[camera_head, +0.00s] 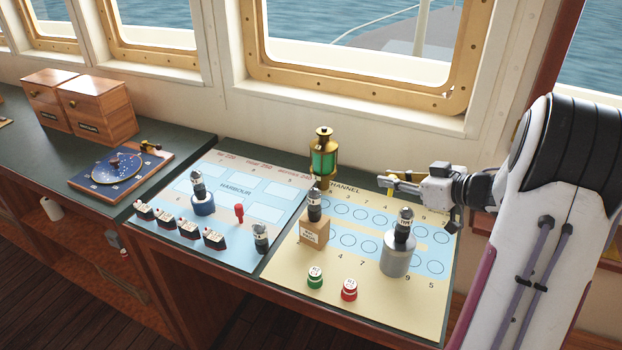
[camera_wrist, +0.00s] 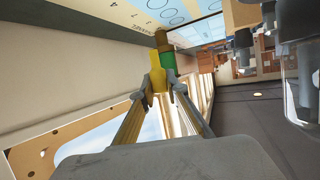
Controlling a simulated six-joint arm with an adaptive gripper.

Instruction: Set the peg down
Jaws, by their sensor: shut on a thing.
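My gripper (camera_head: 390,181) is shut on a small yellow peg (camera_head: 390,192), held above the back of the cream-and-blue channel board (camera_head: 375,303). In the wrist view the yellow peg (camera_wrist: 157,79) shows between the fingertips of my gripper (camera_wrist: 163,84). The lower end of the peg appears clear of the board in the head view. A red peg (camera_head: 239,212) stands on the pale blue harbour board (camera_head: 228,183) to the left.
A brass lantern with green glass (camera_head: 323,160) stands left of my gripper. A grey cylinder (camera_head: 395,258), a wooden block (camera_head: 314,233) and a blue base (camera_head: 203,204) bear dark-and-white pieces. Green (camera_head: 315,278) and red (camera_head: 349,290) buoy-like pieces stand at the front.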

